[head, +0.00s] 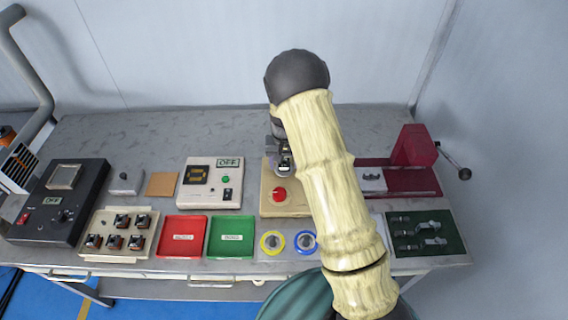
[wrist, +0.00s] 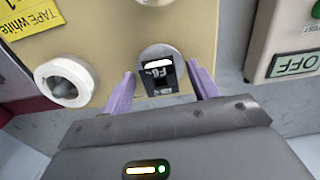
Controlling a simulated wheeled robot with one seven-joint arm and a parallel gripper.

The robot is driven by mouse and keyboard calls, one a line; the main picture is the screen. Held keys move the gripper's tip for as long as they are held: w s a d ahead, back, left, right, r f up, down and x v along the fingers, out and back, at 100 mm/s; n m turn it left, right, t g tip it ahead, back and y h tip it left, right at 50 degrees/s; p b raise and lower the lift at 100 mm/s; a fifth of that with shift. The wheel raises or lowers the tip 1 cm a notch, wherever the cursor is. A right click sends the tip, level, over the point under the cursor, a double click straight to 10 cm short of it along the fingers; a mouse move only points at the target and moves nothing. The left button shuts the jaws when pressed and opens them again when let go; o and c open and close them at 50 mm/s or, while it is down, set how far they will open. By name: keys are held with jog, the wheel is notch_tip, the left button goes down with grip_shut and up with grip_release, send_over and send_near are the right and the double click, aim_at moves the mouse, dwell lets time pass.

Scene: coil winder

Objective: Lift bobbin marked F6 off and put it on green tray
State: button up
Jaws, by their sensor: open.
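In the wrist view, a dark bobbin with a white-lit top and a small upside-down mark that looks like F6 (wrist: 158,79) sits on the beige winder (wrist: 112,45). My gripper (wrist: 161,73) is open, with one purple finger on each side of the bobbin. I cannot tell whether the fingers touch it. In the head view my arm reaches over the winder (head: 268,205) and hides part of it. The green tray (head: 231,251) lies to the left of the winder, nearer the front edge, and looks empty apart from its label.
A red tray (head: 182,251) adjoins the green tray on its left. A rack of several small parts (head: 118,233) stands farther left. An OFF panel box (head: 209,184) is behind the trays. Yellow and blue rings (head: 271,243) lie in front of the winder. A white spool (wrist: 65,82) is beside the bobbin.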

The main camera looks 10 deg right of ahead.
dwell(0.4)
jog(key=c, duration=1.1)
jog(key=shift+c, duration=0.2)
jog(key=shift+r, duration=0.1)
notch_tip(320, 180, up, 10)
jog(key=b, duration=0.1)
